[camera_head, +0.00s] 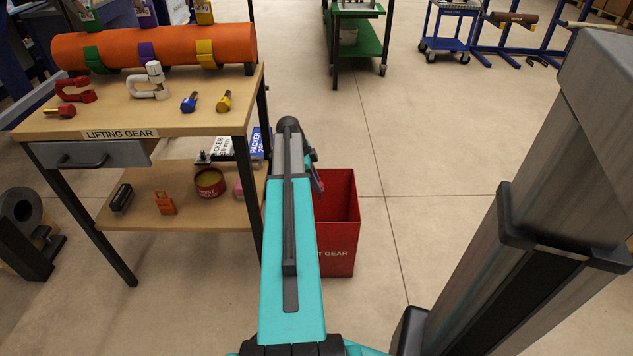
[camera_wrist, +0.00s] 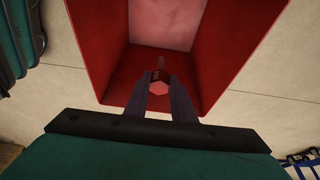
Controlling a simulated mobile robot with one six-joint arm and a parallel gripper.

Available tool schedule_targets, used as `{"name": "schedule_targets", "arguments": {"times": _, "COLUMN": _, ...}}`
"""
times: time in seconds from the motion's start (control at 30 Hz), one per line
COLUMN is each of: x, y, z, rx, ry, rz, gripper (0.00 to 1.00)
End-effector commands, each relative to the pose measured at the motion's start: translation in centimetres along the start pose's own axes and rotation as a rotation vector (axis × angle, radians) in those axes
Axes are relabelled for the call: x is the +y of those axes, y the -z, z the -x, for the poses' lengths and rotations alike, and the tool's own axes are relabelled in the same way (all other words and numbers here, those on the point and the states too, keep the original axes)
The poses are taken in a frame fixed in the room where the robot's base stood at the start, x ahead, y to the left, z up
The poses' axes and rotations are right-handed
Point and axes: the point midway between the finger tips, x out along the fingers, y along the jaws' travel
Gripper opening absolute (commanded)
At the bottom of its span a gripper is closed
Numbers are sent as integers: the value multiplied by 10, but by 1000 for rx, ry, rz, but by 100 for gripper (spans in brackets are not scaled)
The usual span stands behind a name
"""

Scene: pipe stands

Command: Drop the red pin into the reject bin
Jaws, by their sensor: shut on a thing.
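In the wrist view my gripper (camera_wrist: 160,82) is shut on a small red pin (camera_wrist: 160,88), with its six-sided pinkish-red head between the fingertips. The red reject bin (camera_wrist: 235,60) lies beneath, and the gripper is over its open top near one wall. The bin (camera_head: 338,225) also shows in the head view, on the floor right of the bench and partly hidden by my teal arm. The head view mostly hides my gripper behind the arm. Another red pin (camera_head: 60,111) lies on the bench's left side.
The wooden bench (camera_head: 110,118) holds an orange pipe (camera_head: 155,46), a red shackle (camera_head: 76,90), a white shackle (camera_head: 150,82), a blue pin (camera_head: 189,102) and a yellow pin (camera_head: 224,101). Its right legs stand close to my arm. The floor right of the bin is clear.

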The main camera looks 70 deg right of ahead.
Motion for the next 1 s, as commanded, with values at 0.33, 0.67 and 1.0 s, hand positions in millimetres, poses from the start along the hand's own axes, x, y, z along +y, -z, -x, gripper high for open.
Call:
{"name": "schedule_targets", "arguments": {"times": 0.33, "x": 0, "y": -8, "z": -24, "rx": 0, "ry": 0, "rz": -1, "gripper": 0}}
{"name": "schedule_targets", "arguments": {"times": 0.67, "x": 0, "y": -9, "z": -28, "rx": 0, "ry": 0, "rz": -1, "gripper": 0}}
{"name": "schedule_targets", "arguments": {"times": 1.0, "x": 0, "y": -9, "z": -27, "rx": 0, "ry": 0, "rz": -1, "gripper": 44}}
